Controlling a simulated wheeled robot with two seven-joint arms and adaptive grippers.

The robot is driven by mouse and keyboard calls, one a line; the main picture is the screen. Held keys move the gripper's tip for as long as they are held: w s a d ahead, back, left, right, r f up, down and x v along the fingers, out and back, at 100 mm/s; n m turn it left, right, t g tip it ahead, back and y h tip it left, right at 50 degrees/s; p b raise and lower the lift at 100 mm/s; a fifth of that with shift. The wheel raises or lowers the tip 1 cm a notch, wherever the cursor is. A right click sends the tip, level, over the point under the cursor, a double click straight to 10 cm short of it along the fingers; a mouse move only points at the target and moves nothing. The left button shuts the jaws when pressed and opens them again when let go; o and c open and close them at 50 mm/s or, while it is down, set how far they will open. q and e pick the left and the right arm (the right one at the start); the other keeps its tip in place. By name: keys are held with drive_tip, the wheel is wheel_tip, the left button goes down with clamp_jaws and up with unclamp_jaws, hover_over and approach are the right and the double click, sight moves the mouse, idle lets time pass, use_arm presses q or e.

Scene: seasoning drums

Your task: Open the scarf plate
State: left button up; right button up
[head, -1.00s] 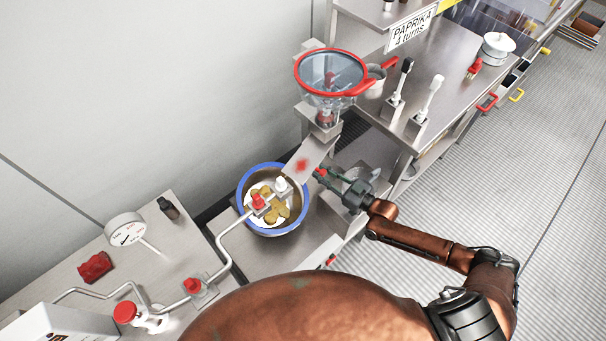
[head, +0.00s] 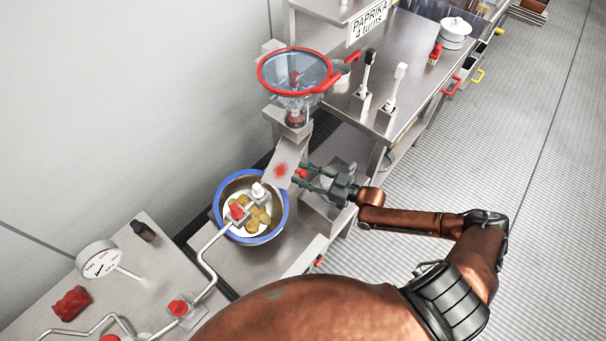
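The slanted metal plate with a red patch (head: 281,170), which I take to be the scarf plate, sits below the clear hopper. A small red knob-like part (head: 302,173) shows at its right edge. My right gripper (head: 304,177) reaches in from the right with its dark fingers apart, one on each side of this red part. Contact between fingers and red part is too small to tell. My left gripper is not in view.
The clear hopper with a red rim (head: 294,70) stands above the plate. A blue-rimmed bowl (head: 216,208) with yellowish pieces lies below left, under pipes with red and white knobs. The steel shelf (head: 395,60) with two levers stands at the right. Ribbed floor lies clear beyond.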

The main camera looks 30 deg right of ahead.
drive_tip(key=v, duration=1.2)
drive_tip(key=shift+c, duration=0.3)
